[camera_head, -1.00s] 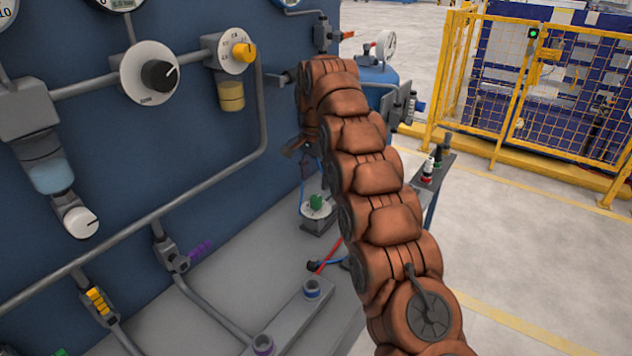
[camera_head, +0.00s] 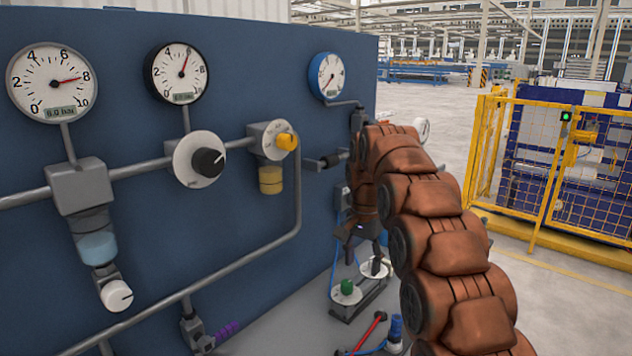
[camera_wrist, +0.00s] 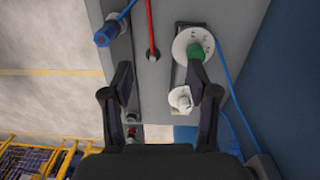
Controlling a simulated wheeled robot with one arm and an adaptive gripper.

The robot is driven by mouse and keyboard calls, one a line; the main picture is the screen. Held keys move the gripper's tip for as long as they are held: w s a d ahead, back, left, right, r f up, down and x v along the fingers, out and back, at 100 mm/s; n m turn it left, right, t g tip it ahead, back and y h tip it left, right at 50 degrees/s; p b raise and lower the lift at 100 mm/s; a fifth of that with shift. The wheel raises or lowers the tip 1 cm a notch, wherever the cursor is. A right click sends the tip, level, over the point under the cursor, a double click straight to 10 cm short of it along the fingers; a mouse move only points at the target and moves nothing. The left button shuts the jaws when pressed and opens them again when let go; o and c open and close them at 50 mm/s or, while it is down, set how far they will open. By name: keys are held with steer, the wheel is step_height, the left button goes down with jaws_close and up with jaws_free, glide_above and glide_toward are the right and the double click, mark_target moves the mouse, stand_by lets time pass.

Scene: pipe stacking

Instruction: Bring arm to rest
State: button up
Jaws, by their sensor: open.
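My brown jacketed arm (camera_head: 440,230) rises from the lower right of the head view and bends over at its top. My gripper (camera_head: 363,248) hangs below the bend, fingers downward, above the bench beside the blue panel. In the wrist view my gripper (camera_wrist: 160,75) has its two dark fingers wide apart with nothing between them. Below it are a green knob (camera_wrist: 195,50) on a white round base and a white knob (camera_wrist: 181,98). The green knob (camera_head: 347,287) also shows in the head view.
The blue panel (camera_head: 240,80) with gauges, valves and grey pipes stands at left. A red rod (camera_head: 371,330) and a blue fitting (camera_head: 396,328) are on the grey bench (camera_head: 285,328). A yellow fence (camera_head: 540,180) stands at right, with open floor before it.

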steer(key=s+d+r+n+p, duration=0.1)
steer(key=s+d+r+n, duration=0.1)
steer(key=s, duration=0.8)
steer(key=s+d+r+n+p, duration=0.1)
steer(key=s+d+n, duration=0.15)
steer(key=s, duration=0.75)
steer(key=s+d+f+n, duration=0.1)
steer(key=s+f, duration=0.2)
steer(key=s, duration=0.9)
steer(key=s+d+f+n+g+p, duration=0.1)
steer(key=s+f+n, duration=0.1)
steer(key=s, duration=1.1)
steer(key=shift+d+f, duration=0.3)
steer(key=shift+f, duration=0.4)
